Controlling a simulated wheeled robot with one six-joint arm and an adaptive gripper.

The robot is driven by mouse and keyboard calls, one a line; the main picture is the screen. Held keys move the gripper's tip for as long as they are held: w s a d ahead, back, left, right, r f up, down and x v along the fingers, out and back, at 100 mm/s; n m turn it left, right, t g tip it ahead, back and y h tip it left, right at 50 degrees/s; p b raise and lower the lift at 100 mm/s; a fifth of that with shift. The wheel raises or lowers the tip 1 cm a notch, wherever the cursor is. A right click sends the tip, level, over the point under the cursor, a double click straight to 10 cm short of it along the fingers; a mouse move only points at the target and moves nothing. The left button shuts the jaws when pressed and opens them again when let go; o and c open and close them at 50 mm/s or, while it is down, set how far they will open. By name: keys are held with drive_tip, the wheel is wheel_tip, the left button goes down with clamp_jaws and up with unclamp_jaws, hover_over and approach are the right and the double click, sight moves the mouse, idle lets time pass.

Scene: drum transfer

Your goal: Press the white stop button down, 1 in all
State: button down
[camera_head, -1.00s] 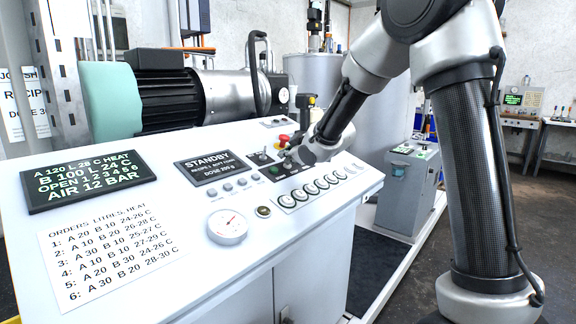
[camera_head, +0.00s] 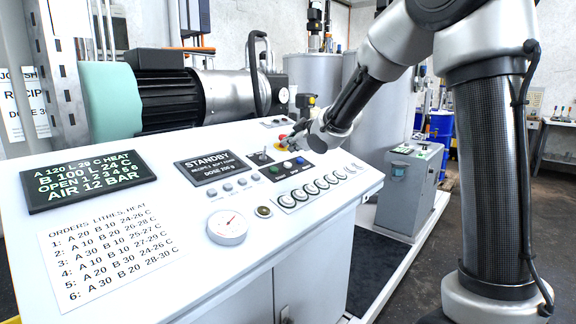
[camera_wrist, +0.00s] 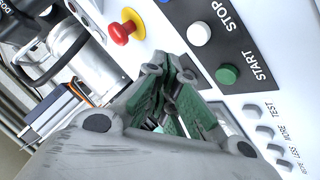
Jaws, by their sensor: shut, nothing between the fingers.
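The white stop button (camera_wrist: 199,34) sits on a dark plate labelled STOP in the wrist view, beside the green start button (camera_wrist: 227,74). In the head view the white button (camera_head: 287,164) is between the green button and a blue one, on the sloping console (camera_head: 330,215). My gripper (camera_wrist: 160,72) is shut and empty. Its tips appear apart from the white button, which is uncovered. I cannot tell whether the button is pressed.
A red mushroom knob (camera_wrist: 121,33) on a yellow base is close to my fingers. A display (camera_head: 211,167) reads STANDBY. A row of round buttons (camera_head: 315,188) and a gauge (camera_head: 227,226) are nearer on the console. A motor (camera_head: 168,100) stands behind it.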

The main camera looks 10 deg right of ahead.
drive_tip(key=shift+s+d+r, duration=0.1)
drive_tip(key=shift+s+r, duration=0.05)
drive_tip(key=shift+r, duration=0.35)
drive_tip(key=shift+s+d+r, duration=0.1)
drive_tip(key=shift+r, duration=0.35)
drive_tip(key=s+d+f+m+g+h, duration=0.1)
drive_tip(key=d+f, duration=0.1)
drive_tip(key=s+d+f+m+h, duration=0.1)
drive_tip(key=d+f, duration=0.1)
drive_tip(key=f, duration=0.1)
drive_tip(key=s+d+f+m+g+h, duration=0.1)
drive_tip(key=s+d+f, duration=0.1)
drive_tip(key=shift+d+f+g, duration=0.1)
drive_tip(key=shift+f+g, duration=0.05)
drive_tip(key=shift+g, duration=0.15)
drive_tip(key=shift+m+g+h, duration=0.9)
drive_tip(key=s+d, duration=0.1)
drive_tip(key=s+d+f, duration=0.1)
drive_tip(key=s, duration=0.1)
drive_tip(key=s+d+f, duration=0.1)
drive_tip(key=s, duration=0.1)
drive_tip(key=shift+d, duration=0.25)
drive_tip(key=s+d+r+m+g, duration=0.1)
drive_tip(key=s+d+m, duration=0.1)
drive_tip(key=s, duration=1.5)
drive_tip(key=s+d+r+m+g, duration=0.2)
drive_tip(key=s+m, duration=0.3)
drive_tip(key=s, duration=1.2)
drive_tip(key=shift+d, duration=0.85)
